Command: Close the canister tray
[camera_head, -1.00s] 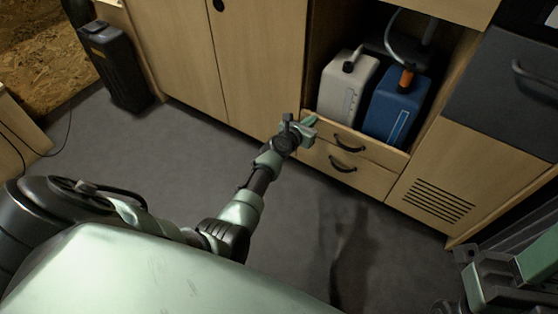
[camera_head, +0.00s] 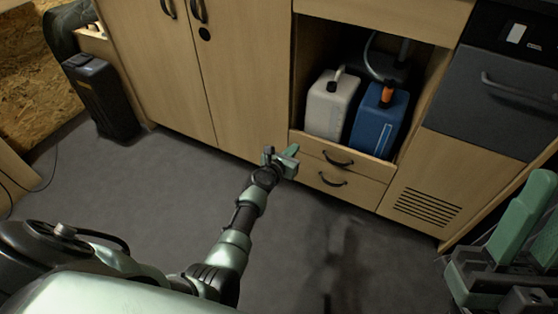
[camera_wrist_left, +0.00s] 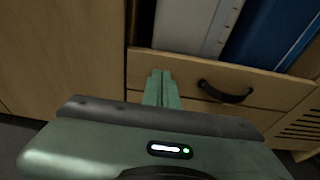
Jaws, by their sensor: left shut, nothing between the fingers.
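The canister tray (camera_head: 311,147) is the wooden drawer front with a dark handle under the open cabinet niche. A white canister (camera_head: 329,105) and a blue canister (camera_head: 377,122) stand upright behind its front. The tray front looks nearly in line with the drawer below; I cannot tell if a small gap is left. My left gripper (camera_head: 293,150) is shut and empty, its tips at the left end of the tray front. In the left wrist view the fingers (camera_wrist_left: 161,75) point at the tray front (camera_wrist_left: 215,72), left of its handle; contact is unclear. My right gripper (camera_head: 520,215) shows partly at the right edge.
A lower drawer (camera_head: 314,173) sits under the tray. A vented panel (camera_head: 426,190) and a dark appliance (camera_head: 490,100) are to the right. Tall cabinet doors (camera_head: 240,90) are to the left. A black case (camera_head: 102,98) stands far left. The grey floor before the cabinets is clear.

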